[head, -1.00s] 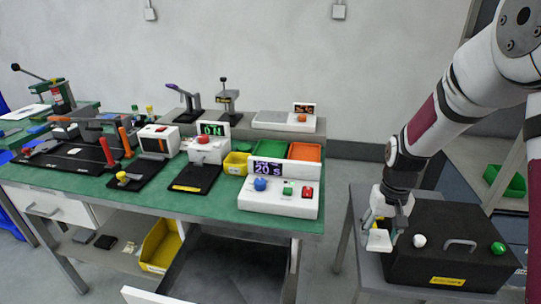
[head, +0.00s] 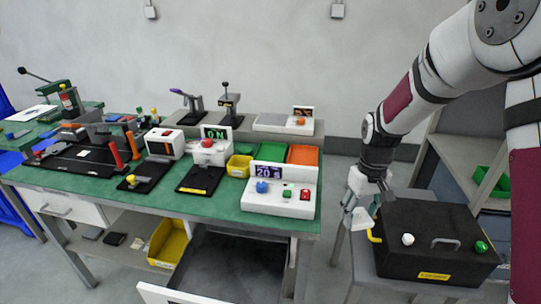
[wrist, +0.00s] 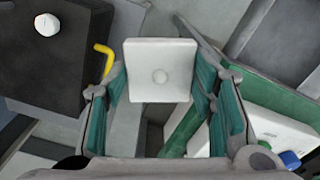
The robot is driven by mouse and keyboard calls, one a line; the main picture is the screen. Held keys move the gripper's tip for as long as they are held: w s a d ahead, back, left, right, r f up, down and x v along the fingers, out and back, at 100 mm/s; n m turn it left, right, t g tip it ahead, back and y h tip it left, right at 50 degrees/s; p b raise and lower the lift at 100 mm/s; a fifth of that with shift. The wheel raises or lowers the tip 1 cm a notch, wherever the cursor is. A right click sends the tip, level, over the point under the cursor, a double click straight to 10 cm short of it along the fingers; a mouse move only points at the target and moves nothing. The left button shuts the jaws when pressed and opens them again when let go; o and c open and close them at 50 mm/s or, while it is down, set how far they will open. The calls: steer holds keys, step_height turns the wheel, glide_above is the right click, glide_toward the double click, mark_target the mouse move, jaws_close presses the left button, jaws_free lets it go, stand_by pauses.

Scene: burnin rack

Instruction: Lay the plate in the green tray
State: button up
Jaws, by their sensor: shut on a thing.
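My gripper (head: 356,212) is shut on a white square plate (wrist: 160,72) with a small round knob in its middle. In the wrist view the plate sits between the two teal finger pads. In the head view my gripper hangs in the gap between the workbench and the black box, and the plate is small and hard to make out there. The green tray (head: 258,157) lies on the workbench, left of an orange tray (head: 302,153). Its front is partly hidden by the white timer box. My gripper is right of and apart from the tray.
The white timer box (head: 278,202) with an upright display stands before the trays. A yellow bin (head: 238,165) is left of the green tray. The black box (head: 430,250) with a yellow hook and knobs stands at right. Another green bin (head: 492,183) sits on the right shelf.

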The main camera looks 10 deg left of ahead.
steer(key=w+a+r+n, duration=0.1)
steer(key=a+n, duration=0.1)
steer(key=a, duration=0.1)
steer(key=w+a+r+n, duration=0.1)
steer(key=a+n, duration=0.2)
steer(key=a, duration=0.1)
steer(key=w+a+r+n, duration=0.1)
steer(key=a+n, duration=0.1)
steer(key=a, duration=0.2)
steer(key=shift+w+r+n, duration=0.3)
steer(key=shift+w+r, duration=0.05)
steer(key=shift+w, duration=0.05)
steer(key=a+r+n, duration=0.1)
steer(key=a+n, duration=0.1)
steer(key=a, duration=0.1)
steer(key=a+r+n, duration=0.1)
steer(key=a+n, duration=0.1)
steer(key=a, duration=0.1)
steer(key=a+r+n, duration=0.1)
steer(key=a+n, duration=0.1)
steer(key=a, duration=0.1)
steer(key=shift+w+r, duration=0.2)
steer(key=shift+w, duration=0.05)
steer(key=shift+d, duration=0.2)
